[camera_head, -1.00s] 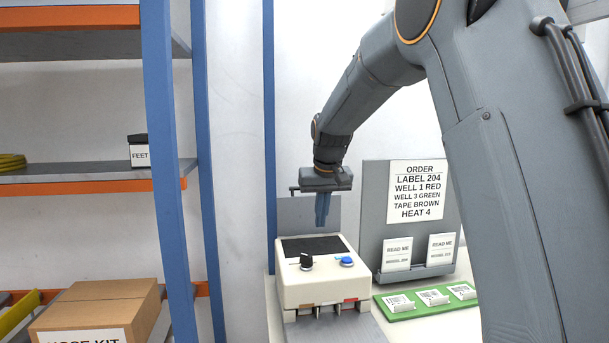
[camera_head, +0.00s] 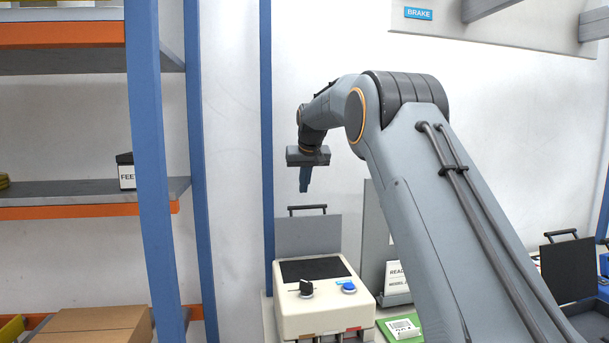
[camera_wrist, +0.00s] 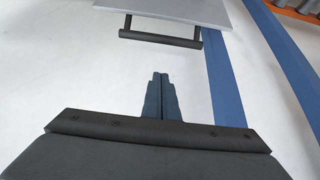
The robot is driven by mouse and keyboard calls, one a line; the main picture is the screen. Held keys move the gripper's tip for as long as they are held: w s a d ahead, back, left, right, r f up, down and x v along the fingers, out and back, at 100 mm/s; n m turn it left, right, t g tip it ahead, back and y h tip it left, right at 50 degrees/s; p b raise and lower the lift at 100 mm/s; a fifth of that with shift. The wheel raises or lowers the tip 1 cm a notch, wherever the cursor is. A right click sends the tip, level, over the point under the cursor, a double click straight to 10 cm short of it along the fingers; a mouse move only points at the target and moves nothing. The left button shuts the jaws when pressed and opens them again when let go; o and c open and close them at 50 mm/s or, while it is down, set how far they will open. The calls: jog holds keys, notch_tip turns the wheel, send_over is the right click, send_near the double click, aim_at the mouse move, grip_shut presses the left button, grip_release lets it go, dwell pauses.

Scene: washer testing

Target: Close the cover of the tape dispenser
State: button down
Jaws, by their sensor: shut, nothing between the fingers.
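The tape dispenser (camera_head: 325,310) is a cream box with a dark top panel, a black knob and a blue button, low in the middle of the head view. Its cover (camera_head: 308,237) looks like the grey panel standing upright at its back, with a dark bar handle (camera_head: 307,209) on its top edge. My gripper (camera_head: 304,191) is shut and empty, pointing down, above the handle in the picture. In the wrist view, a grey panel with a dark bar handle (camera_wrist: 160,39) lies beyond my closed fingertips (camera_wrist: 160,75), apart from them.
A blue-posted shelf rack (camera_head: 160,180) stands at the left, with a cardboard box (camera_head: 95,325) low down. My arm hides most of the order board. A green mat with a card (camera_head: 403,328) lies right of the dispenser. A dark open lid (camera_head: 572,268) stands far right.

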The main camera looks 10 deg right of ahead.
jog(key=shift+s+f+p, duration=0.35)
jog(key=shift+f+p, duration=0.05)
jog(key=shift+f, duration=0.25)
jog(key=shift+s+f+p, duration=0.3)
jog(key=shift+f+p, duration=0.05)
jog(key=shift+f, duration=0.35)
jog(key=shift+s+f+p, duration=0.35)
jog(key=shift+f+p, duration=0.05)
jog(key=shift+f, duration=0.25)
jog(key=shift+a, duration=0.1)
